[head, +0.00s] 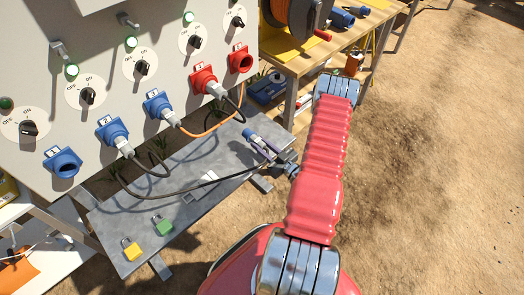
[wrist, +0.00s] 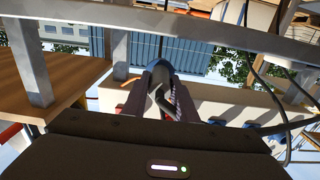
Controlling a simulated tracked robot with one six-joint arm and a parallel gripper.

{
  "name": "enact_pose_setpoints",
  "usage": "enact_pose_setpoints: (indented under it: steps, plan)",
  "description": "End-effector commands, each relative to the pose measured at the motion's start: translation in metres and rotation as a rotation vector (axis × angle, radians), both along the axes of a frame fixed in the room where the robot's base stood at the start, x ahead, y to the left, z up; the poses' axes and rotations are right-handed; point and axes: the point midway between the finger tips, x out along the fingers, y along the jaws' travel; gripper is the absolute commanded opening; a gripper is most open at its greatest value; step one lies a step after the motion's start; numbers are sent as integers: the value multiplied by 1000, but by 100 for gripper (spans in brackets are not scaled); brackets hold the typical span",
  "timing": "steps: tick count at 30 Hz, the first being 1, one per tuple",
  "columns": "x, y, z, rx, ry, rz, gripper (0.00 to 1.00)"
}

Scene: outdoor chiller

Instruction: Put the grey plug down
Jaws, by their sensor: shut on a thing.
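My gripper (head: 263,147) is out at the right end of the grey metal shelf, below the panel, and is shut on the grey plug. The plug shows a blue end (head: 248,134) in the head view, pointing up and left. In the wrist view the plug (wrist: 161,77) is a dark grey-blue cylinder between the two fingers (wrist: 160,95). The fingers and the black cable near it hide part of the plug. The grey shelf (head: 195,208) lies below and left of my gripper; I cannot tell the exact gap.
The panel has blue and red sockets in a row. Socket 1 (head: 63,163) and the rightmost red socket (head: 241,60) are empty; others hold plugs with cables. A wooden table (head: 310,62) stands behind.

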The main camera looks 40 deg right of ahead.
Motion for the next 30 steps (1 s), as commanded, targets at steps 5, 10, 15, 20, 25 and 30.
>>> enact_pose_setpoints:
  steps: [5, 10, 15, 20, 25, 30]
  plan:
    - [0, 1, -9, 2, 0, 1, 0]
    - [0, 1, -29, 2, 0, 1, 0]
    - [0, 1, -41, 1, 0, 1, 0]
    - [0, 1, -42, 0, -1, 1, 0]
    - [0, 1, -42, 0, 0, 2, 0]
    - [0, 1, -43, 0, 0, 2, 33]
